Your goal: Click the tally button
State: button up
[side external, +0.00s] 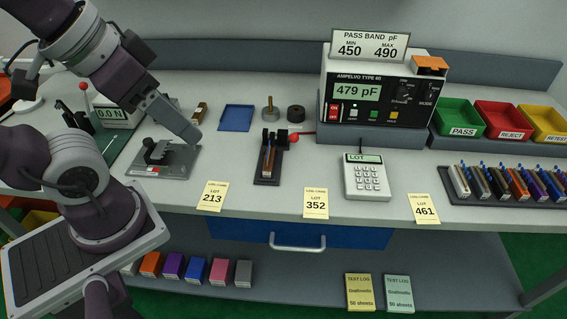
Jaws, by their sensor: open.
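No part in the side external view is legibly marked as a tally button, so I cannot tell which one it is. Small coloured buttons (373,115) sit on the front of the meter (342,77), which reads 479 pF. A keypad unit marked LOT (366,180) stands on the bench in front of the meter. My gripper (192,136) is at the left, pointing down and right, above or beside a grey plate with a black clamp (165,160). Its fingers overlap from this side, it is open, and nothing shows between them.
A black fixture with a red ball handle (268,165) stands right of my gripper. A blue tray (237,118) lies behind. Green, red and yellow bins (503,118) and a rack of coloured parts (510,184) are at right. Lot cards (316,204) line the front edge.

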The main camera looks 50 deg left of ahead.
grip_shut()
dwell(1.4)
